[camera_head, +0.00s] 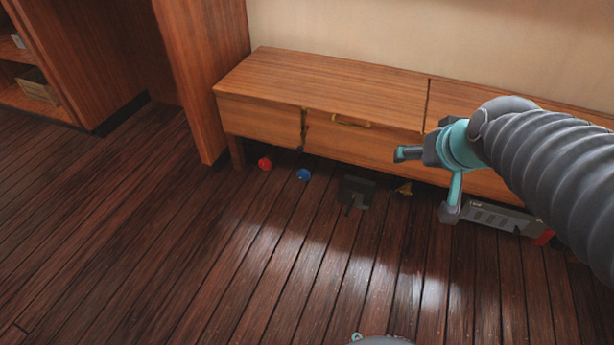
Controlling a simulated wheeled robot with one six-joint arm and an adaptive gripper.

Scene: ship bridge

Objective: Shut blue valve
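A small round blue thing (304,174), which looks like the blue valve, sits low at the floor under the front edge of the wooden cabinet, left of the picture's middle. It is too small to tell its handle's position. My gripper (424,184) is to the right of it and well apart from it. Its two teal and grey fingers are spread wide, and I see nothing held between them.
A similar red thing (265,163) sits just left of the blue one. A dark flat object (356,191) and a small yellowish object (404,188) are to the right. A grey device (497,217) lies near the cabinet (330,85). The wooden floor (200,270) in front is clear.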

